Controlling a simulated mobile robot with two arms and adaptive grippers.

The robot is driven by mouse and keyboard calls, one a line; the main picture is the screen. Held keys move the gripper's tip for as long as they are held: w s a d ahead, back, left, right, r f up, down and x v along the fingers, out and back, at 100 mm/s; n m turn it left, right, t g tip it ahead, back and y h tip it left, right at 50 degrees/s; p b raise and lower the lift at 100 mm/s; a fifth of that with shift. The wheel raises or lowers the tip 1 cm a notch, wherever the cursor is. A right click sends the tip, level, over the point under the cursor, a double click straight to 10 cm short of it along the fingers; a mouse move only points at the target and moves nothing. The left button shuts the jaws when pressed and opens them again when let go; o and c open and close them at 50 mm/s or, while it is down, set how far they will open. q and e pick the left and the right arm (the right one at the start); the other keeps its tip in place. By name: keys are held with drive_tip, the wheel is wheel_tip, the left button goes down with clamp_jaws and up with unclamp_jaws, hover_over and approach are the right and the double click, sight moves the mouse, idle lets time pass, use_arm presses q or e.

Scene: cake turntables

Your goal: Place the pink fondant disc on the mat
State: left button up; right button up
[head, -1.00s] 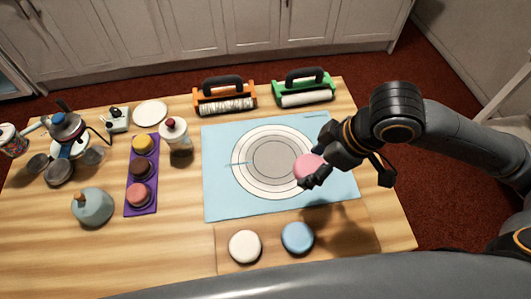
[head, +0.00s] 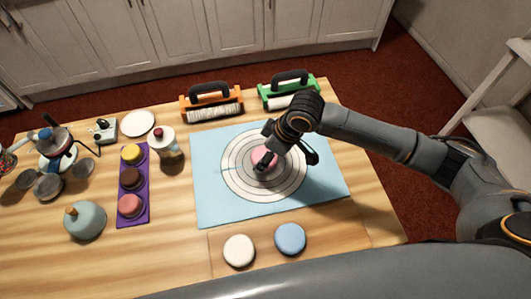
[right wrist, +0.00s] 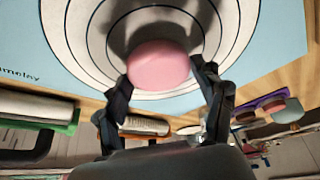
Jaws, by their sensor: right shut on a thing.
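The pink fondant disc (head: 262,155) is over the middle of the ringed circles on the light blue mat (head: 213,203). My right gripper (head: 267,161) is shut on it and partly hides it in the head view. In the right wrist view the pink disc (right wrist: 158,66) sits between the two fingers, with the rings and a dark shadow behind it. I cannot tell whether the disc touches the mat. The left gripper does not show.
A white disc (head: 239,250) and a blue disc (head: 290,239) lie on a board in front of the mat. An orange roller (head: 212,103) and a green-framed roller (head: 287,88) stand behind it. A purple tray (head: 133,217) with several discs is at left, near a grey-green jar (head: 84,221).

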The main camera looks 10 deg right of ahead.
drive_tip(key=shift+f, duration=0.45)
drive_tip(key=shift+f, duration=0.15)
drive_tip(key=o, duration=1.4)
drive_tip(key=shift+c, duration=0.2)
drive_tip(key=v, duration=1.2)
